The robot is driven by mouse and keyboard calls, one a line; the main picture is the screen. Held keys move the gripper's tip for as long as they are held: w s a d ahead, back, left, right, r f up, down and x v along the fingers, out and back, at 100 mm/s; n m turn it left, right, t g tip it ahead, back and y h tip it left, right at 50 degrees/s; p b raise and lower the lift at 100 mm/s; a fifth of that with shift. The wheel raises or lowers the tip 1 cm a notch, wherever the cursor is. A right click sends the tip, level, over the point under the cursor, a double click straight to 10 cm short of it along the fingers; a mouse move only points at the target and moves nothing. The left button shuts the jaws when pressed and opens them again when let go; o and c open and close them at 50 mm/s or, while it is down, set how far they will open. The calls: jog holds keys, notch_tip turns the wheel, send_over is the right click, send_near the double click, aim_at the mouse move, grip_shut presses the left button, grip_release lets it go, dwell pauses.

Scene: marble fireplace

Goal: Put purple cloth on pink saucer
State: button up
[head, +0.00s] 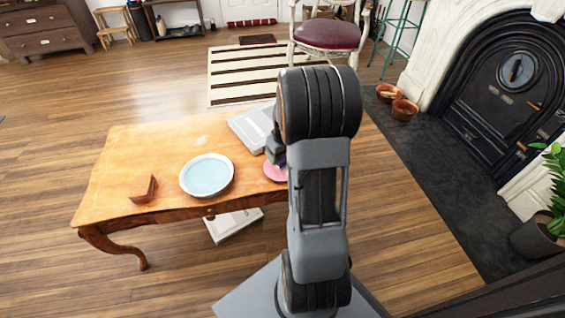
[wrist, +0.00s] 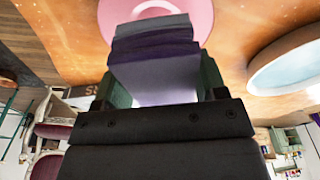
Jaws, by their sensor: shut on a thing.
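The purple cloth (wrist: 155,75) is a folded, layered block held between the fingers of my gripper (wrist: 160,86) in the wrist view. The pink saucer (wrist: 184,12) shows just beyond the cloth, partly covered by it. I cannot tell whether the cloth touches the saucer. In the head view, my gripper (head: 275,152) is over the right end of the wooden table, and the pink saucer (head: 272,172) lies right below it, partly hidden by my arm. Only a small dark purple bit of the cloth (head: 281,160) shows there.
A pale blue plate (head: 207,175) with a white rim lies left of the saucer on the table (head: 150,160). A grey-white book or box (head: 250,127) lies behind. A brown block (head: 143,189) sits at the table's left front. The table's back left is clear.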

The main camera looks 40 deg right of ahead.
jog(key=shift+s+d+f+b, duration=0.15)
jog(key=shift+f+b, duration=0.45)
jog(key=shift+f, duration=1.15)
jog(key=shift+f, duration=0.2)
jog(key=o, duration=0.9)
jog(key=shift+r, duration=0.1)
